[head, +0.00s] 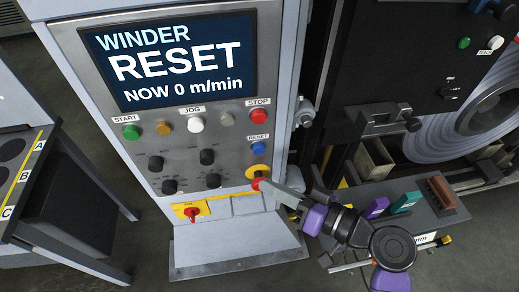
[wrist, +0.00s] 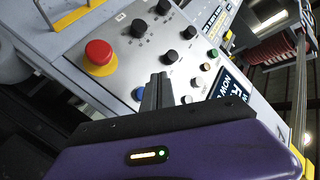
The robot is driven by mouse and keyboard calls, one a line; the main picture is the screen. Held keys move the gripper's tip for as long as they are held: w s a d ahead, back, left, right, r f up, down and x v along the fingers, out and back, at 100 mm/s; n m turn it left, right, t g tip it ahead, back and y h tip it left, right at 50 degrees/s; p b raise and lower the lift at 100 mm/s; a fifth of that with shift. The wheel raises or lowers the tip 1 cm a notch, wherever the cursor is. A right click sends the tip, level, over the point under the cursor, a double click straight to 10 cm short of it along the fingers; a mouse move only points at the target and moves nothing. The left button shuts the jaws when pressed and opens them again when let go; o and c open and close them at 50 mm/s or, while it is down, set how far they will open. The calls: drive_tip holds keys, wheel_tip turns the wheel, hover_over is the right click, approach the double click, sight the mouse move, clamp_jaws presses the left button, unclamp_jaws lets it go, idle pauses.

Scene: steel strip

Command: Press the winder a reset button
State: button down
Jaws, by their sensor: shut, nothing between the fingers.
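The blue reset button (head: 257,146) is on the right side of the grey control panel (head: 130,165), under its RESET label and below the red stop button (head: 258,116). In the wrist view the blue button (wrist: 138,94) is just left of my fingers, partly hidden by them. My gripper (head: 266,185) is shut and empty. In the head view its tip is below the blue button, overlapping the red emergency stop (head: 257,184) on its yellow base. In the wrist view the fingertips (wrist: 160,77) are apart from the emergency stop (wrist: 98,52). Whether they touch the panel is unclear.
The screen (head: 175,60) reads WINDER RESET, NOW 0 m/min. Green, amber, white and grey buttons and several black knobs share the panel. A red switch (head: 192,213) is low on it. A shelf with coloured blocks (head: 405,202) and a large roll (head: 470,120) are at right.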

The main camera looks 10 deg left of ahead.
sight(254, 152)
drive_tip(key=w+a+b, duration=0.1)
drive_tip(key=w, duration=0.5)
drive_tip(key=shift+a, duration=0.4)
drive_tip(key=shift+w+b, duration=0.15)
drive_tip(key=shift+b, duration=0.15)
idle(1.5)
drive_tip(key=shift+w+a, duration=0.1)
drive_tip(key=shift+w, duration=0.15)
drive_tip(key=shift+w+a+b, duration=0.15)
drive_tip(key=shift+w+b, duration=0.25)
drive_tip(key=shift+w, duration=0.2)
idle(0.9)
drive_tip(key=shift+s, duration=0.1)
drive_tip(key=shift+s+d, duration=0.3)
drive_tip(key=shift+s, duration=0.6)
drive_tip(key=shift+s, duration=0.1)
drive_tip(key=shift+s+d+p, duration=0.1)
drive_tip(key=shift+s+d, duration=0.15)
drive_tip(key=shift+s, duration=0.55)
drive_tip(key=shift+s+d+p, duration=0.15)
drive_tip(key=shift+s+d, duration=0.05)
drive_tip(key=shift+s, duration=0.55)
drive_tip(key=shift+s+d+p, duration=0.1)
drive_tip(key=shift+s+d, duration=0.15)
drive_tip(key=shift+s, duration=0.55)
